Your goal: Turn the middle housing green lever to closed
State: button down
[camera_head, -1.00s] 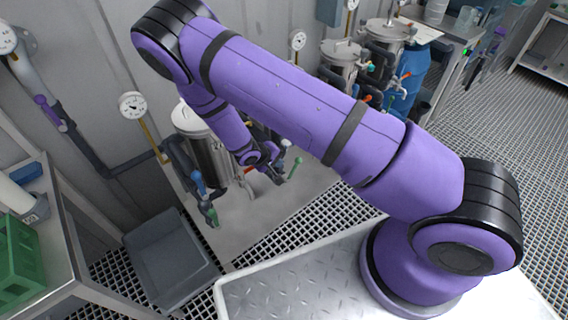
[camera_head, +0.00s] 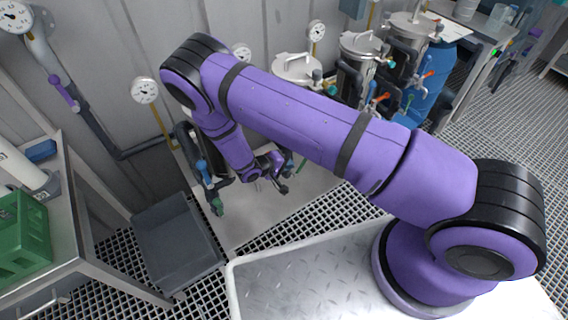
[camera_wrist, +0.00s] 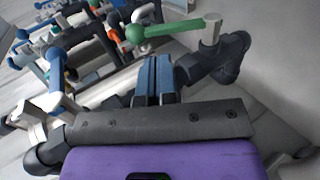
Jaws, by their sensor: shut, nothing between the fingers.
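A green lever (camera_wrist: 175,29) with a round ball end lies nearly level in the wrist view, joined at its right to a metal stem on a dark valve. My gripper (camera_wrist: 156,62) is shut and empty, its blue-grey fingertips just below the lever in the picture; I cannot tell if they touch. In the head view my gripper (camera_head: 281,186) is low beside the pipework, and a little green (camera_head: 302,167) shows right of it. The housing there is mostly hidden behind my arm.
Blue levers (camera_wrist: 57,72) and dark pipes crowd the wrist view's left. In the head view, several steel vessels (camera_head: 361,46) stand behind my arm. A grey bin (camera_head: 176,240) and a table with a green crate (camera_head: 22,236) stand left. Another green handle (camera_head: 217,207) hangs left of my gripper.

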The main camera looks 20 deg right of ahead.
aim_at(298, 170)
jog(key=x, duration=0.5)
jog(key=shift+w+d+f, duration=0.1)
jog(key=shift+d+f, duration=0.05)
jog(key=shift+d, duration=0.1)
